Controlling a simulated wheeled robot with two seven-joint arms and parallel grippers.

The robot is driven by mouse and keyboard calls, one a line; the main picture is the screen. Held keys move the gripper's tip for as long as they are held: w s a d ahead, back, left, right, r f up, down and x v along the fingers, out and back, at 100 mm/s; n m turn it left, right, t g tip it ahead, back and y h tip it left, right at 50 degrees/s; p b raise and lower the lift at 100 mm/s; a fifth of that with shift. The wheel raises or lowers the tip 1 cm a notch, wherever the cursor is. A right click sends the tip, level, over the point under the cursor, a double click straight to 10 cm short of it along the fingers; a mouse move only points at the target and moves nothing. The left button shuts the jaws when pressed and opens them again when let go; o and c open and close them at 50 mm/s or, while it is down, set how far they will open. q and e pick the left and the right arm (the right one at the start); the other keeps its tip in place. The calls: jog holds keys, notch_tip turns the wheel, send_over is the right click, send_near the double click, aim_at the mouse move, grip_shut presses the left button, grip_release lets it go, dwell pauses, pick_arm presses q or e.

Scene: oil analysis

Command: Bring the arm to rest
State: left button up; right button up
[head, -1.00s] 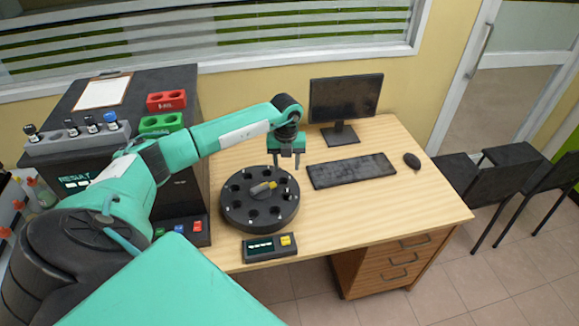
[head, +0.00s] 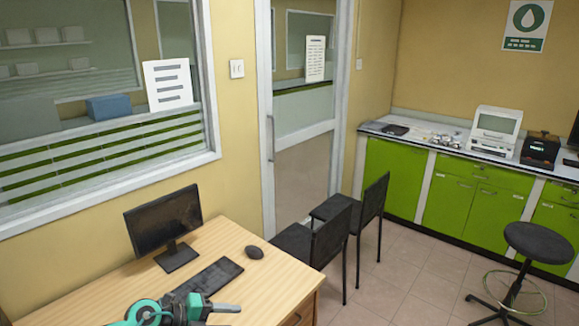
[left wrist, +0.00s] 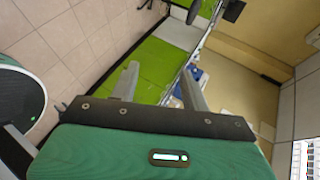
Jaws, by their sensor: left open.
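My left gripper (head: 222,308) shows at the bottom of the head view, in front of the keyboard and over the near part of the wooden desk (head: 110,290). In the left wrist view its two grey fingers (left wrist: 158,82) are apart with nothing between them. They point toward green cabinets and the floor, not at any object close by. Most of my left arm is outside the head view. My right gripper is in neither view.
A green-fronted counter (head: 395,180) with instruments and a stool (head: 540,242) are at the right. The floor between is open.

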pick_arm(q)
notch_tip(320, 180, up, 9)
jog(key=s+d+n+t, duration=0.2)
jog(key=n+t, duration=1)
jog(key=s+a+f+n+g+y, duration=0.4)
jog(key=s+a+f+n+y, duration=0.65)
jog(key=n+y, duration=0.4)
jog(key=s+d+f+n+g+h, duration=0.1)
jog(key=s+f+g, duration=0.3)
jog(key=s, duration=0.6)
jog(key=s+d+f+n+g+h, duration=0.1)
jog(key=s+f+g+h, duration=0.15)
jog(key=s+g, duration=0.45)
notch_tip(320, 180, down, 30)
jog(key=s, duration=0.3)
jog(key=s+a+f, duration=0.2)
jog(key=s+f, duration=0.7)
jog(key=f, duration=0.1)
jog(key=s+a+f+g, duration=0.1)
jog(key=s+f, duration=0.8)
jog(key=f, duration=0.1)
jog(key=shift+a+f+m+y, duration=0.3)
jog(key=shift+a+m+y, duration=0.05)
jog(key=shift+m+y, duration=0.1)
jog(key=shift+s+a+f, duration=0.1)
jog(key=shift+s+f, duration=0.1)
jog(key=shift+s, duration=0.3)
jog(key=shift+c, duration=0.2)
